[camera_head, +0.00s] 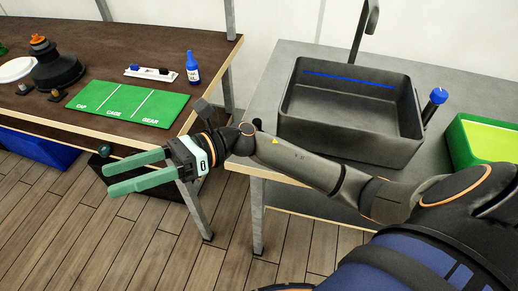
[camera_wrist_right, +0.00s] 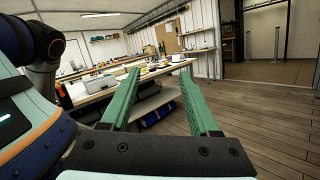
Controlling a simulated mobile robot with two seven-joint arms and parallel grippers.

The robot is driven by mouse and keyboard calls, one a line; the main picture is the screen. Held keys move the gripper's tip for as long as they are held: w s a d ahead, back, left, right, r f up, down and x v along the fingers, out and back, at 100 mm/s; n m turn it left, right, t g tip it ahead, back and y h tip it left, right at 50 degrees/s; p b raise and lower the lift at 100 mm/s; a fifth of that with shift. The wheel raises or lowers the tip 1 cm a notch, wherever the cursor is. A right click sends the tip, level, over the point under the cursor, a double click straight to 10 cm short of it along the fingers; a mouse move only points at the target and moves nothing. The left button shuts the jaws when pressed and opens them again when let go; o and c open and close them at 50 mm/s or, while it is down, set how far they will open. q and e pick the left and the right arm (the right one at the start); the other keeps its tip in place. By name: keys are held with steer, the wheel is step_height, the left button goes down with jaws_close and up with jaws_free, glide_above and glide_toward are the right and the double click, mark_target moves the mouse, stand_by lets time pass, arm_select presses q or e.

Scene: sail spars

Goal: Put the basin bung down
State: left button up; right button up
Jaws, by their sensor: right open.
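The dark grey basin (camera_head: 301,128) sits on the grey counter at the right, with a blue line across its inner back wall. A dark lever with a blue knob (camera_head: 438,95) stands tilted beside the basin's right side; I cannot tell if it is the bung control. I cannot make out a separate bung. My right gripper (camera_head: 106,181) is open and empty, left of the basin and in front of the brown table. Its two green fingers also show apart in the right wrist view (camera_wrist_right: 161,74). My left gripper is not in view.
A green-rimmed bin (camera_head: 460,147) stands right of the basin. The wooden floor in front is clear.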

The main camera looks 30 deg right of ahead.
steer(key=w+d+f+m+t+h, duration=0.2)
steer(key=d+f+m+t+h, duration=0.3)
steer(key=m, duration=0.6)
steer(key=w+d+f+m+t+h, duration=0.1)
steer(key=w+f+m+t+h, duration=0.15)
steer(key=m+t, duration=0.55)
steer(key=w+d+f+m+t+h, duration=0.25)
steer(key=d+f+m+t, duration=0.2)
steer(key=m, duration=0.85)
steer(key=s+d+f+m+g+h, duration=0.3)
steer(key=s+f+m, duration=0.5)
steer(key=f, duration=0.4)
steer(key=s+d+f+m+g+h, duration=0.4)
steer(key=s+f+m, duration=0.4)
steer(key=f, duration=0.5)
steer(key=shift+s+m+g+h, duration=0.35)
steer(key=shift+g+h, duration=0.25)
steer(key=shift+g, duration=0.35)
steer(key=shift+d, duration=0.1)
